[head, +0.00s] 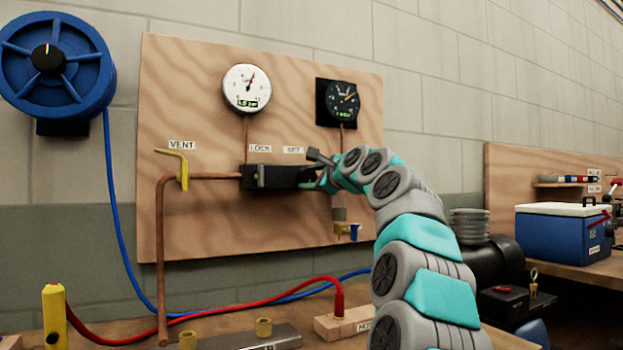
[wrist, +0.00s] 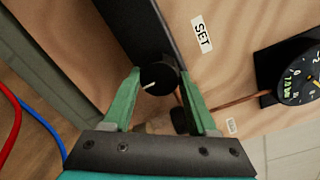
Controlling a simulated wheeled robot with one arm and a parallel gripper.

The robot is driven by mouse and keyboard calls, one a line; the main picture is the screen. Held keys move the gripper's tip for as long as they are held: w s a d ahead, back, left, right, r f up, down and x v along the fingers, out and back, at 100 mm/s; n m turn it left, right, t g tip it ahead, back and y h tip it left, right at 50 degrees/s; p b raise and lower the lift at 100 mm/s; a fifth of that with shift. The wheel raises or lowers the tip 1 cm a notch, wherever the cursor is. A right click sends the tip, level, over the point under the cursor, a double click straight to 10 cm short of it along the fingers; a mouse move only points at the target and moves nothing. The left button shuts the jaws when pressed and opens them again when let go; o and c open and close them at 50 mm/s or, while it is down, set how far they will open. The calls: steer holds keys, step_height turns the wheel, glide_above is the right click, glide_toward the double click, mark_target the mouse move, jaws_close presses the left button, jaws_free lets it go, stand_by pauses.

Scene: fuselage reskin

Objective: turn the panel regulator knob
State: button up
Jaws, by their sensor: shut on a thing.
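The regulator is a black block (head: 270,178) on the plywood panel (head: 200,90), under the LOCK (head: 260,148) and SET (head: 293,150) labels. Its round black knob (wrist: 157,84) with a white pointer line shows in the wrist view at the block's end. My gripper (wrist: 160,76) has its green fingers on both sides of the knob, shut on it. In the head view my gripper (head: 322,180) is at the right end of the block, and the knob is mostly hidden. The pointer slants toward the lower left in the wrist view.
A white gauge (head: 246,88) and a black gauge (head: 342,99) sit above the regulator. A yellow vent lever (head: 178,165) is at left, with a copper pipe (head: 162,250). A blue hose reel (head: 85,75) hangs at far left. Hoses and fittings lie on the bench below.

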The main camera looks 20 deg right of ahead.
steer(key=n, duration=0.5)
steer(key=shift+a, duration=0.1)
steer(key=n+b, duration=0.1)
steer(key=n, duration=0.4)
steer(key=shift+f+h, duration=0.1)
steer(key=shift+h, duration=0.3)
steer(key=n, duration=0.3)
steer(key=shift+b, duration=0.35)
steer(key=n, duration=0.2)
steer(key=shift+n+b, duration=0.3)
steer(key=shift+b, duration=0.05)
steer(key=n+b, duration=0.1)
steer(key=n, duration=0.3)
steer(key=shift+a+n+h, duration=0.1)
steer(key=shift+n+h, duration=0.3)
steer(key=shift+n, duration=0.3)
steer(key=o, duration=1.4)
steer(key=shift+r, duration=0.2)
steer(key=shift+c, duration=0.2)
